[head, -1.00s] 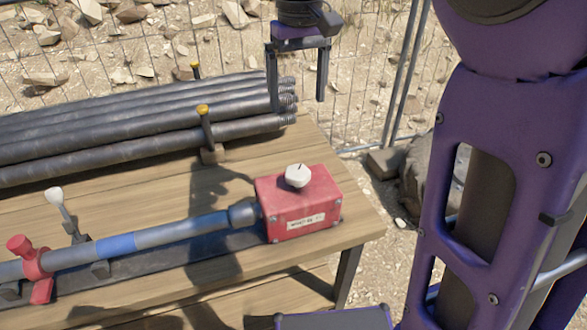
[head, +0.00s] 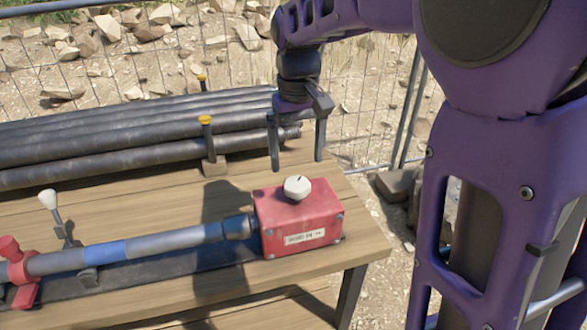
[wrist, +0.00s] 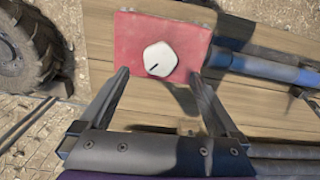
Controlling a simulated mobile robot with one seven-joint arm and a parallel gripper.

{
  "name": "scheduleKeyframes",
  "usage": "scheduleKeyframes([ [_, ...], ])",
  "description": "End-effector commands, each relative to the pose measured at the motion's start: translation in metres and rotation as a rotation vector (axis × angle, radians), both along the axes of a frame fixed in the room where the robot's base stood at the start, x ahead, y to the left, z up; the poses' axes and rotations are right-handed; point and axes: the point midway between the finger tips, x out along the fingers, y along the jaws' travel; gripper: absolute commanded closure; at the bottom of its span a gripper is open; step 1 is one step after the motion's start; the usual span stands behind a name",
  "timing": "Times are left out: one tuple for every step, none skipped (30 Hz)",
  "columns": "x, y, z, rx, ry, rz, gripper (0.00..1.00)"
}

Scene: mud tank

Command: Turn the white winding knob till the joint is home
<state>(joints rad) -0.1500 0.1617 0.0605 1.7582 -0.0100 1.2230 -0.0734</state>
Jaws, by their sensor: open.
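The white winding knob (head: 297,188) sits on top of a red box (head: 298,222) at the right end of the bench. It has a dark pointer mark on its face, which also shows in the wrist view (wrist: 160,58). A grey pipe with a blue band (head: 110,250) runs into the left side of the box. My gripper (head: 297,165) is open and empty, pointing down above and behind the knob. In the wrist view its two fingers (wrist: 160,78) reach toward the red box, with the knob ahead between them. The joint inside the box is hidden.
A stack of dark pipes (head: 130,140) lies behind, held by yellow-topped posts (head: 206,135). A red clamp (head: 18,270) and a white-tipped lever (head: 52,208) stand at the left. A wire fence is behind the bench; a tyre (wrist: 30,45) shows in the wrist view.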

Motion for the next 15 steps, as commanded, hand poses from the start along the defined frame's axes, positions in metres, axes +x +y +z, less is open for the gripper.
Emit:
scheduleKeyframes([
  [0.000,0.000,-0.014,-0.001,0.003,0.000,0.03],
  [-0.001,0.000,-0.020,-0.001,0.003,0.000,0.03],
  [0.000,0.000,-0.027,-0.001,0.002,0.000,0.03],
  [0.000,0.000,-0.031,-0.001,0.002,0.000,0.03],
  [0.000,0.000,-0.036,-0.001,0.002,0.000,0.03],
  [0.000,0.000,-0.042,-0.001,0.002,0.000,0.03],
  [0.000,0.000,-0.045,-0.001,0.002,0.000,0.03],
  [0.000,0.000,-0.048,0.000,0.001,0.000,0.03],
  [0.000,0.000,-0.052,0.000,0.000,0.000,0.03],
  [0.000,0.000,-0.054,0.000,0.001,0.000,0.03],
  [0.000,0.000,-0.056,0.000,0.001,0.000,0.03],
  [0.000,0.000,-0.057,0.000,0.000,0.000,0.03],
  [0.000,0.000,-0.058,0.000,0.000,0.000,0.03],
  [0.000,0.000,-0.059,0.000,-0.001,0.000,0.03],
  [0.000,0.000,-0.060,0.000,-0.001,0.000,0.03],
])
